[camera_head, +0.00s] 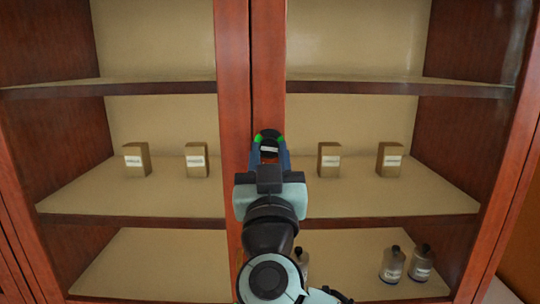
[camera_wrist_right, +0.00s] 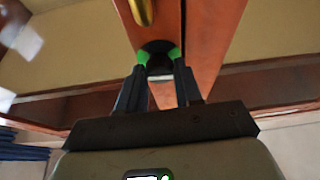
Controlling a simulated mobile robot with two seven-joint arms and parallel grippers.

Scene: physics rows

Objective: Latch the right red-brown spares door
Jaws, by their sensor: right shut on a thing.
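The right red-brown spares door (camera_head: 269,60) stands beside the left door (camera_head: 233,60), their upright frames side by side at the middle of the cabinet. Whether a small gap is left between them I cannot tell. My right gripper (camera_head: 268,141) is at the right door's inner frame, shut on a dark rounded latch part. In the right wrist view the green fingertips of the gripper (camera_wrist_right: 160,56) close on this dark latch part (camera_wrist_right: 156,46), just below a brass handle (camera_wrist_right: 141,10). The fingers hide much of the latch part. My left gripper is not in view.
Small brown boxes stand on the middle shelf, such as one at the left (camera_head: 137,160) and one at the right (camera_head: 390,160). Bottles (camera_head: 392,265) stand on the lower right shelf. The upper shelf (camera_head: 400,84) looks empty.

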